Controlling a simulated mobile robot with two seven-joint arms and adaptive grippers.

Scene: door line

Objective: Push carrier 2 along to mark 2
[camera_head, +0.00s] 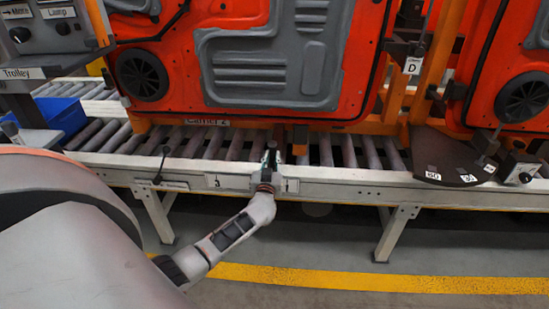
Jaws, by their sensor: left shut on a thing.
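Carrier 2 (208,122), named by a label on its orange lower frame, stands on the roller line and bears an orange door panel (180,60) with grey trim. My left gripper (270,160) is at the near rail, below the door's lower edge. It is shut on what looks like a dark upright handle (279,133) of carrier 2; the fingers partly hide the contact. Small white mark plates sit on the rail, one left of the gripper (213,181) and one just right of it (291,185); their numbers are too small to read surely. My right gripper is out of view.
Another orange door (520,95) stands at the right, beyond a post with a plate D (412,66). A dark dial plate (445,158) juts out at the right rail. A blue bin (62,118) and a trolley panel are at the left. Rollers show bare between.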

